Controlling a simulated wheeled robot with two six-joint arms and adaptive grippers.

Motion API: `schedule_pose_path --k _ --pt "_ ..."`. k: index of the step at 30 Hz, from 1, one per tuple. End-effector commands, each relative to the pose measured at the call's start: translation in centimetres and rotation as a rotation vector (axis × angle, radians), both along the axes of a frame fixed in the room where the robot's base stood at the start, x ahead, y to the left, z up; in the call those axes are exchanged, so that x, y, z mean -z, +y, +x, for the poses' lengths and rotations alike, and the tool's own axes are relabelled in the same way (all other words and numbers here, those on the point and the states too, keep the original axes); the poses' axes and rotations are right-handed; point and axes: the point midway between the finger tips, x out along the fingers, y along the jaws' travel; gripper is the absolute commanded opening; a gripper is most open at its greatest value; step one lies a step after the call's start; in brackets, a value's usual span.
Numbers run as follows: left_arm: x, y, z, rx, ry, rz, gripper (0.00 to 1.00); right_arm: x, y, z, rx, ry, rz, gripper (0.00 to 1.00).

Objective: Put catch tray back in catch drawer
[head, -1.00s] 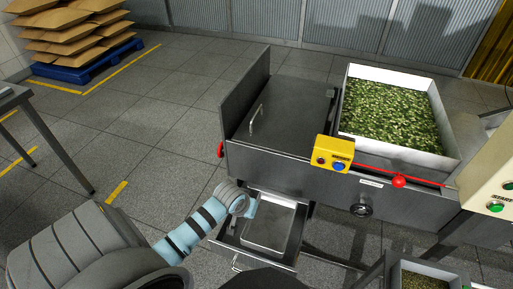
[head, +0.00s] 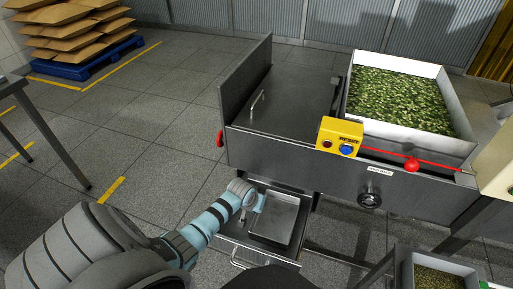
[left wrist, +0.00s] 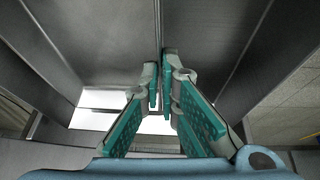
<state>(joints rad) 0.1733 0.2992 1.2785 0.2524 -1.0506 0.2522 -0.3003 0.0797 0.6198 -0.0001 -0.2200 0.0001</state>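The catch tray (head: 276,222) is a shallow grey metal pan. In the head view it sits within the pulled-out catch drawer (head: 228,245) below the machine; I cannot tell whether it rests on the drawer floor. My left gripper (head: 260,203) is at the tray's left wall. In the left wrist view the teal-padded fingers of my left gripper (left wrist: 161,80) are close together, one on each side of a thin upright metal wall, and appear shut on it. The far side of that wall is partly hidden by the fingers. My right gripper is not in view.
The metal machine (head: 285,158) stands above the drawer, with a yellow button box (head: 340,136) and red handles. A white bin of green pieces (head: 398,100) is on top. Another bin (head: 440,277) stands at lower right.

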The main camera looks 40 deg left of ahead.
Motion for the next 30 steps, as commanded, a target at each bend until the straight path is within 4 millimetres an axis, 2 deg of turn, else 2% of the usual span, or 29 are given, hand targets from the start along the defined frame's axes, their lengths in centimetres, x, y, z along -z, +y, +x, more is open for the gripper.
schedule_pose_path --k 6,10,20,23,30 --pt "0.0 0.0 -0.1 0.0 0.003 0.0 0.0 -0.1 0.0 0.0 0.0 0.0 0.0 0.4" --pt "0.0 0.0 -0.2 0.0 0.004 0.0 0.24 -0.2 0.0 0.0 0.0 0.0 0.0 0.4" --pt "-0.3 0.0 -0.2 0.0 0.004 0.0 0.25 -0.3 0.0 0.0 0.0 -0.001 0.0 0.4" --pt "-1.4 0.0 -0.6 -0.001 0.004 0.001 0.25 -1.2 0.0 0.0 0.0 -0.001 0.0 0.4" --pt "-7.5 -0.5 -3.0 0.001 0.003 0.0 0.25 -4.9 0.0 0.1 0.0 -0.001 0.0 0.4"
